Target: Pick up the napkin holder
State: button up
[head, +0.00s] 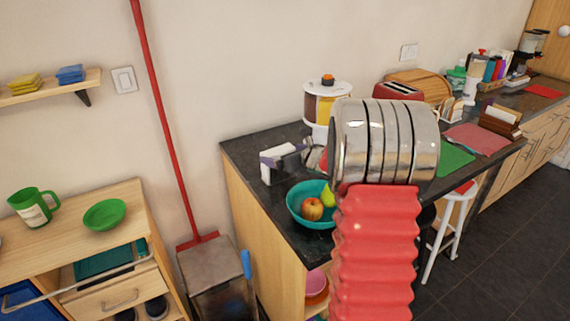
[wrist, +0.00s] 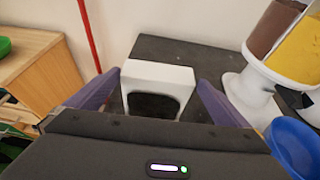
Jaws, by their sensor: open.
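The napkin holder (head: 273,172), a white block, stands upright at the left end of the dark counter. In the wrist view the napkin holder (wrist: 158,74) shows a white top and sides around a dark front face. My gripper (head: 283,156) is at it, with purple fingers. In the wrist view my gripper (wrist: 158,80) is open, one finger on each side of the holder. Small gaps seem to show beside both fingers, but contact cannot be told for sure. The holder's lower part is hidden behind my gripper body.
A teal bowl (head: 308,218) with fruit stands in front of the holder. A dispenser (head: 327,101) with brown and yellow contents stands behind, to the right. A red toaster (head: 397,92) is farther right. A red broom handle (head: 160,110) leans on the wall left of the counter.

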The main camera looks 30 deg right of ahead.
jog(key=shift+x, duration=1.85)
jog(key=shift+a, duration=0.1)
jog(key=shift+c, duration=0.3)
jog(key=shift+r, duration=0.1)
jog(key=c, duration=0.9)
